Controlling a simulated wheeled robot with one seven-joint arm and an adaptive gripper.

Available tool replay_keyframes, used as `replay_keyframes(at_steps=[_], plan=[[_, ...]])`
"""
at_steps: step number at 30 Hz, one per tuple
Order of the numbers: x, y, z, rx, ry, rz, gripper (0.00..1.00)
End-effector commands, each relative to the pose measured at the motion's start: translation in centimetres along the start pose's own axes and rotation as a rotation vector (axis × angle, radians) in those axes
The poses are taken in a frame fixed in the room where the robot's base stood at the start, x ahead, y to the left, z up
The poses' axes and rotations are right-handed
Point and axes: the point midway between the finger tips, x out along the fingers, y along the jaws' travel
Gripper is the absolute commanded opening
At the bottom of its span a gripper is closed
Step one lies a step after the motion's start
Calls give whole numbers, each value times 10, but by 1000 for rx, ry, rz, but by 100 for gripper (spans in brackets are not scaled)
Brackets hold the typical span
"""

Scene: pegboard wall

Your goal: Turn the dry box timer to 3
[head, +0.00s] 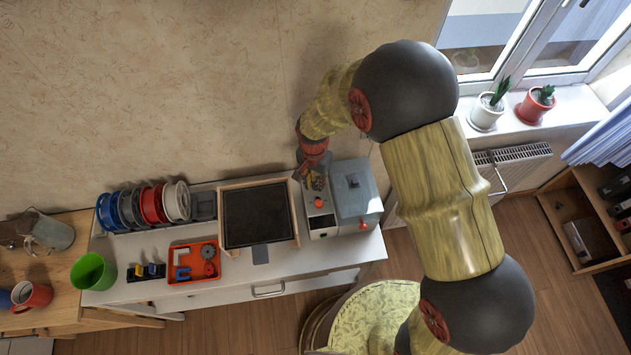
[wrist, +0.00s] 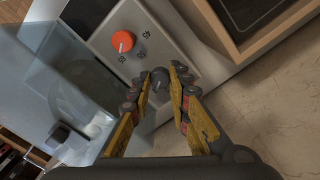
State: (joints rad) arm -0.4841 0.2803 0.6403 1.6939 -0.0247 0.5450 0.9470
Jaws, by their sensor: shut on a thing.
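The dry box (head: 357,193) stands at the right end of the white counter, with a pale control panel along its left side. In the wrist view, the panel (wrist: 186,40) carries an orange-red knob (wrist: 123,41) with small marks around it, and a dark grey knob (wrist: 160,80). My gripper (head: 314,181) is over the panel in the head view. In the wrist view, my gripper (wrist: 166,76) has its yellow and dark fingers closed around the dark knob. The fingers partly hide this knob, and I cannot read its pointer or any number beside it.
A black-topped, wood-framed printer bed (head: 259,215) is left of the dry box. An orange tray (head: 193,263) of small parts and several filament spools (head: 151,204) are farther left. The wall is close behind the panel. Glassy lid (wrist: 70,95) lies beside my fingers.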

Motion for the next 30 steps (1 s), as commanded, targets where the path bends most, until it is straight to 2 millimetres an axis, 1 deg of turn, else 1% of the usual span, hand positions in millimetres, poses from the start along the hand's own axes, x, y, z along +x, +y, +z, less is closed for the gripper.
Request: replay_keyframes(at_steps=[10, 11, 18, 21, 30], plan=[[-1, -1, 0, 2, 1, -3, 0], [-1, -1, 0, 2, 1, -3, 19], [0, -1, 0, 1, 1, -2, 33], [0, -1, 0, 1, 1, -1, 38], [-2, 0, 0, 1, 1, -1, 38]])
